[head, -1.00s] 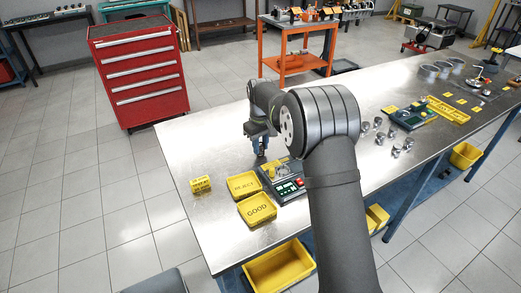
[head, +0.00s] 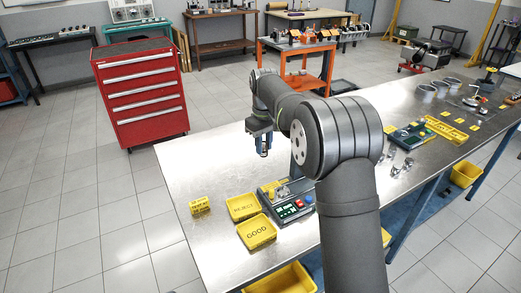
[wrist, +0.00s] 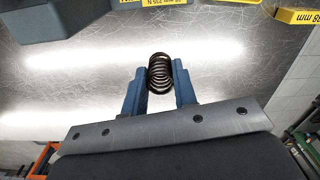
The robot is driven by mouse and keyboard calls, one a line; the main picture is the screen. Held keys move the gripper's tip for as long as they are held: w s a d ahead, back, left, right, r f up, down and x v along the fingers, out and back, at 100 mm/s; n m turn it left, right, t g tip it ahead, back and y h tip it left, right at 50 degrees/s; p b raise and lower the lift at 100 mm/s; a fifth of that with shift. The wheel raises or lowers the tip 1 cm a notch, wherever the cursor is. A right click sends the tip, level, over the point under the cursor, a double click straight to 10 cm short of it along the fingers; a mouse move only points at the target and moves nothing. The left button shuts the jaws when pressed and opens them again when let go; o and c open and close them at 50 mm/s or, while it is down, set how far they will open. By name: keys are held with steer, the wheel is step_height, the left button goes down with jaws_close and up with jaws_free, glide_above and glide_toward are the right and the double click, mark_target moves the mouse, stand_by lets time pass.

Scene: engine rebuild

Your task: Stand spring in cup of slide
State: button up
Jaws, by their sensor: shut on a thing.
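A dark coil spring (wrist: 159,73) is held between the two blue fingers of my gripper (wrist: 160,82) in the wrist view. The fingers press on its sides, and bare steel table shows beyond it. In the head view my gripper (head: 263,150) hangs above the table, behind the bench device (head: 288,202) with a green panel and red button. The spring is too small to make out there. I cannot clearly make out the slide or its cup; a small metal part (head: 282,191) shows on the device.
Yellow REJECT (head: 242,207) and GOOD (head: 256,231) trays lie left of and in front of the device, with a small yellow block (head: 200,205) farther left. Shiny metal parts (head: 397,160) and another device (head: 411,135) stand right of my arm. The table's left end is mostly clear.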

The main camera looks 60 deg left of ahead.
steer(key=d, duration=1.2)
steer(key=shift+n, duration=0.3)
steer(key=shift+w+a+f, duration=0.1)
steer(key=shift+f, duration=1.55)
steer(key=shift+w+a+f, duration=0.1)
steer(key=shift+f, duration=1.5)
steer(key=o, duration=1)
steer(key=shift+o, duration=0.2)
step_height(320, 180, up, 17)
steer(key=shift+r, duration=0.2)
